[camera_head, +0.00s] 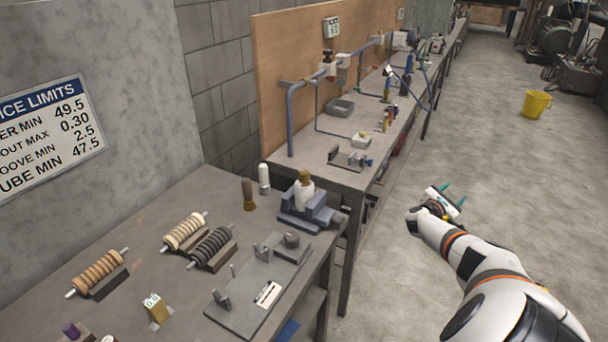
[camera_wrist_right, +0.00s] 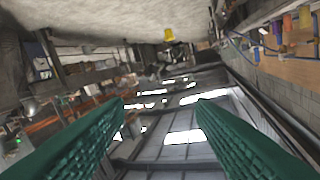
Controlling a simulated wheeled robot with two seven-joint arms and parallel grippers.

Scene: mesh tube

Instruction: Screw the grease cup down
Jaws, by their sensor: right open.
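A brass-coloured cap (camera_head: 304,176) sits on top of a white rounded body (camera_head: 304,195), which stands in a blue-grey vise-like block (camera_head: 312,217) at the far right corner of the near bench. It looks like the grease cup, but I cannot be sure at this size. My right gripper (camera_head: 455,194) is open and empty, over the floor aisle, well to the right of the block and apart from it. Its two green fingers stand wide apart in the right wrist view (camera_wrist_right: 160,104), with nothing between them. My left gripper is not in view.
The near bench (camera_head: 150,225) carries several ribbed rollers on stands, a grey plate (camera_head: 245,309) with fittings, a white bottle (camera_head: 264,177) and a brown-handled tool (camera_head: 248,194). A second bench with blue pipework runs behind. The aisle floor is clear up to a yellow bucket (camera_head: 536,104).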

